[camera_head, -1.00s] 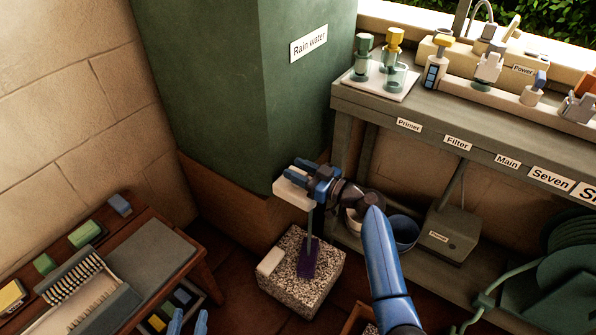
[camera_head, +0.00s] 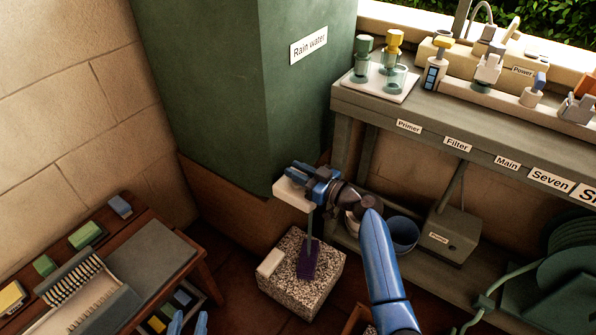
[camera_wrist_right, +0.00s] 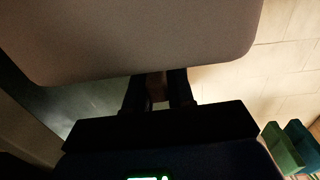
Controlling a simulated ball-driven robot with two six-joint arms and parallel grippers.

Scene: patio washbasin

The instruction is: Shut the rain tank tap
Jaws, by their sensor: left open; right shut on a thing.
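The green rain tank (camera_head: 215,95) with the label "Rain water" (camera_head: 308,45) stands at the back. My right gripper (camera_head: 300,176) is at the tank's lower front corner. It is shut on a small brownish part (camera_wrist_right: 157,86), seen between the fingers in the right wrist view; I take it for the tap's handle. A pale block (camera_head: 293,194) sits just below the fingers in the head view, and a large pale surface (camera_wrist_right: 140,35) fills the wrist view's top. The tap's setting is hidden. My left gripper (camera_head: 187,323) shows only its fingertips at the bottom edge, open and empty.
A speckled stone block (camera_head: 285,285) stands below my right gripper, with a purple piece (camera_head: 308,262) over it. A wooden bench (camera_head: 125,225) with a brush is at left. A shelf (camera_head: 470,140) with fittings fills the right; a bucket (camera_head: 403,233) is under it.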

